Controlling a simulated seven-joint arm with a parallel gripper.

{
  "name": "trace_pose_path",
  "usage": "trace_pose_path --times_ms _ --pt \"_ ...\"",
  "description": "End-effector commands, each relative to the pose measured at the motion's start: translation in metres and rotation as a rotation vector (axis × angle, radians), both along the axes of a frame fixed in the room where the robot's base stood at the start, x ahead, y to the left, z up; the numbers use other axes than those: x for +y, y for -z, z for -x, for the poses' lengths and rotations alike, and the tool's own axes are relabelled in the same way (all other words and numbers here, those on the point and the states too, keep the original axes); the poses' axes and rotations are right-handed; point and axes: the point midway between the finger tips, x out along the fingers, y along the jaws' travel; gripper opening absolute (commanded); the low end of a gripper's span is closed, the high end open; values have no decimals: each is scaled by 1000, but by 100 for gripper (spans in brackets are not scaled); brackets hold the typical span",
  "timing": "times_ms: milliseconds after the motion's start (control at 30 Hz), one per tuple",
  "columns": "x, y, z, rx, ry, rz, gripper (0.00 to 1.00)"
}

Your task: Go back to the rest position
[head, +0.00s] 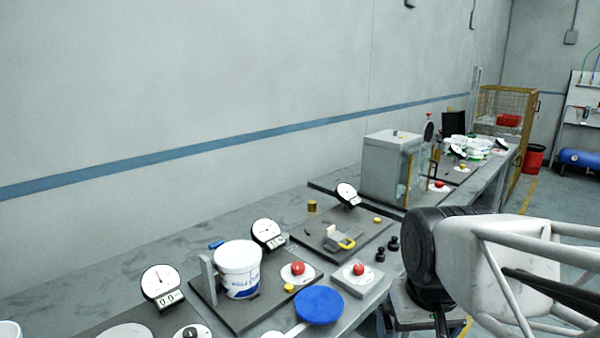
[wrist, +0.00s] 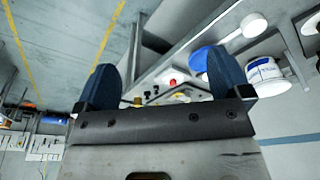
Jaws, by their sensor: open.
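My gripper shows in the wrist view (wrist: 155,90), with its two dark blue fingers spread apart and nothing between them. The wrist view looks toward the bench at an odd tilt, with the floor at the upper left. The gripper touches nothing that I can see. In the head view my arm fills the right side, and the fingers cannot be made out there.
A long grey bench (head: 150,290) runs along the wall. On it are a white bucket (head: 238,270), a blue round lid (head: 320,305), several dial gauges (head: 162,284), red buttons (head: 298,268) and a grey cabinet (head: 388,168). A wooden-framed cage (head: 505,108) stands at the far end.

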Motion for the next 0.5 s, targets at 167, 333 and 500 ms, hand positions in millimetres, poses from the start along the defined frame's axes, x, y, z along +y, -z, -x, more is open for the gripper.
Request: trace_pose_path --times_ms 167,333,500 --pt "-7 14 24 -30 31 -6 95" --pt "-9 19 32 -41 43 -8 95" --pt "-9 20 33 -43 45 -9 95"
